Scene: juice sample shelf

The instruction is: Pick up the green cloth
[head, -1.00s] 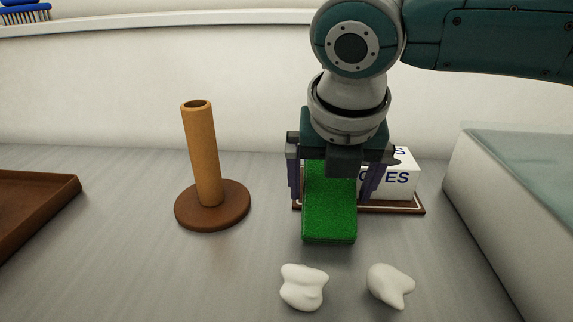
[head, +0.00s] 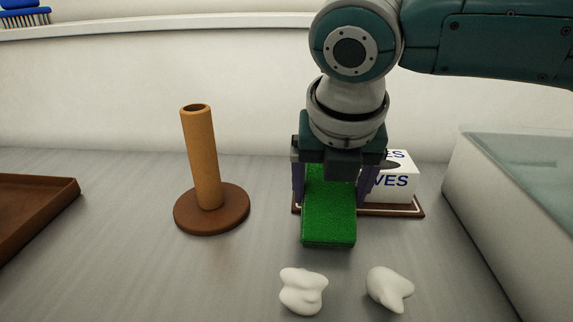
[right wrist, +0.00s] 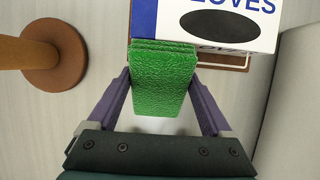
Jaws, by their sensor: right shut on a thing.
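The green cloth (head: 329,215) is a folded, textured block in the middle of the grey counter, in front of the glove box. My right gripper (head: 329,190) comes down over it from above, with a purple finger on each side, shut on the cloth. In the right wrist view the cloth (right wrist: 160,80) sits between the two fingers (right wrist: 164,98). I cannot tell whether the cloth still touches the counter. My left gripper is not in view.
The white glove box (head: 395,182) stands on a brown tray (head: 405,210) close behind the cloth. A wooden post (head: 203,165) on a round base stands left. Two white crumpled pieces (head: 302,290) (head: 389,288) lie in front. A brown tray (head: 40,200) is far left; a glass-topped block (head: 520,190) bounds the right.

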